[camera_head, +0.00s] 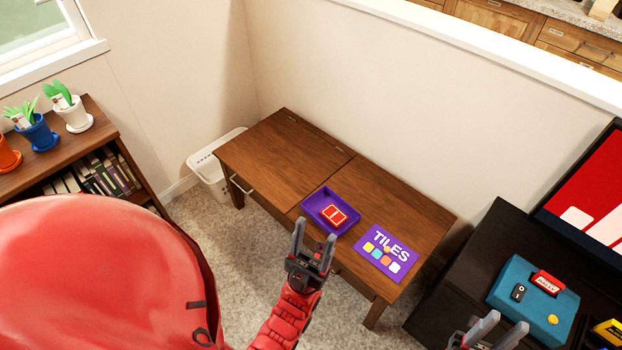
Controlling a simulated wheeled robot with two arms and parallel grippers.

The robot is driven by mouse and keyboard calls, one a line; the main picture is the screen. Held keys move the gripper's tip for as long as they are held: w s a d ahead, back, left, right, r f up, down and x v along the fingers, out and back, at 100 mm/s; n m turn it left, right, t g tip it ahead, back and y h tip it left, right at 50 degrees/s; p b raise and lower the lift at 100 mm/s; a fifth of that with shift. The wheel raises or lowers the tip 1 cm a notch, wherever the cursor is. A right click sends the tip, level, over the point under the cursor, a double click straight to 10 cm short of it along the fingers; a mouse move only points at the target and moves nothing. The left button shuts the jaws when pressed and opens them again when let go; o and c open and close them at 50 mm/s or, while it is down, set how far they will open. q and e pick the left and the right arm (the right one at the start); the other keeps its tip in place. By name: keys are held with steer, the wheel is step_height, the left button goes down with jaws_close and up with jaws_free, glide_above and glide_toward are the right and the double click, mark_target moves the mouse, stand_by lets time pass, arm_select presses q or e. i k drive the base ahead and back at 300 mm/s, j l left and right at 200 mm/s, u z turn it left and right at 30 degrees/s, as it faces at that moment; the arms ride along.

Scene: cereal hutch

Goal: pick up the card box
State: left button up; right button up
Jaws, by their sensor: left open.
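A small red box with a white outline (333,215), which looks like a card box, lies inside a shallow purple tray (313,201) on the wooden table. Another small red box with lettering (547,282) lies on a teal case at the right; I cannot tell which one is the card box. My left gripper (314,234) is open and empty, in front of the purple tray and near the table's front edge. My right gripper (505,321) is at the bottom edge, its fingers apart and empty, in front of the teal case.
A purple TILES box (385,253) lies right of the tray on the wooden table (279,155). The table's left half is clear. The teal case (510,279) sits on a black stand, with a screen behind. A bookshelf with potted plants (72,112) and a white bin (208,170) are left.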

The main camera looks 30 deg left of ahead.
mark_target(332, 214)
steer(key=u, duration=0.7)
steer(key=i+l, duration=0.1)
steer(key=i, duration=0.45)
